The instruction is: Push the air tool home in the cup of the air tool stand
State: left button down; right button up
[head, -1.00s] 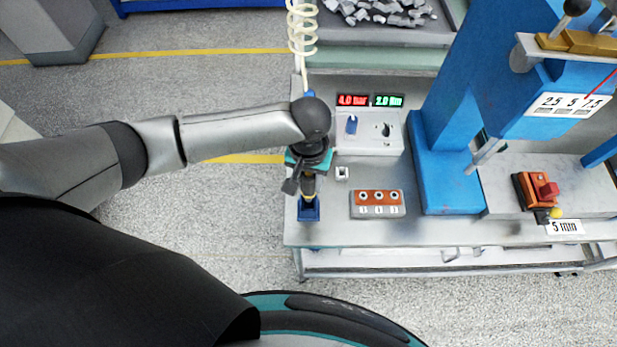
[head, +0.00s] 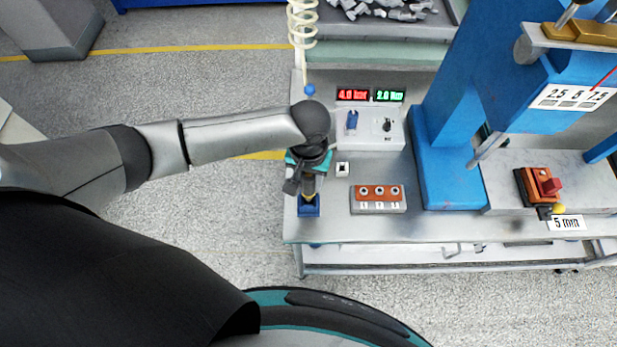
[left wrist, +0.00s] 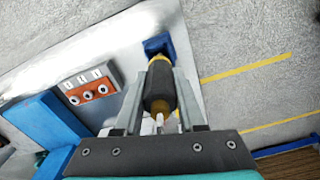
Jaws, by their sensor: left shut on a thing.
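The air tool (left wrist: 160,92), dark-bodied with a yellow ring, is held between the fingers of my left gripper (left wrist: 158,75). In the head view my left gripper (head: 308,186) hangs over the left front of the bench, with the tool's yellow lower end pointing down into the blue cup of the air tool stand (head: 309,209). The blue stand also shows in the left wrist view (left wrist: 158,43), with the tool's far end at its mouth. How deep the tool sits is hidden. My right gripper is not in view.
An orange socket block (head: 379,197) sits right of the stand on the grey bench (head: 335,230). Behind it is a panel (head: 368,138) with red and green displays. A blue press (head: 447,160) stands further right. A pale coiled hose (head: 301,30) hangs behind my wrist.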

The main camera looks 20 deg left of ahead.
pick_arm(q)
jog(key=shift+f+b, duration=0.55)
jog(key=shift+f, duration=0.7)
jog(key=shift+c, duration=2.1)
grip_release()
notch_tip(320, 180, up, 15)
jog(key=shift+r+p, duration=0.15)
jog(key=shift+p, duration=0.5)
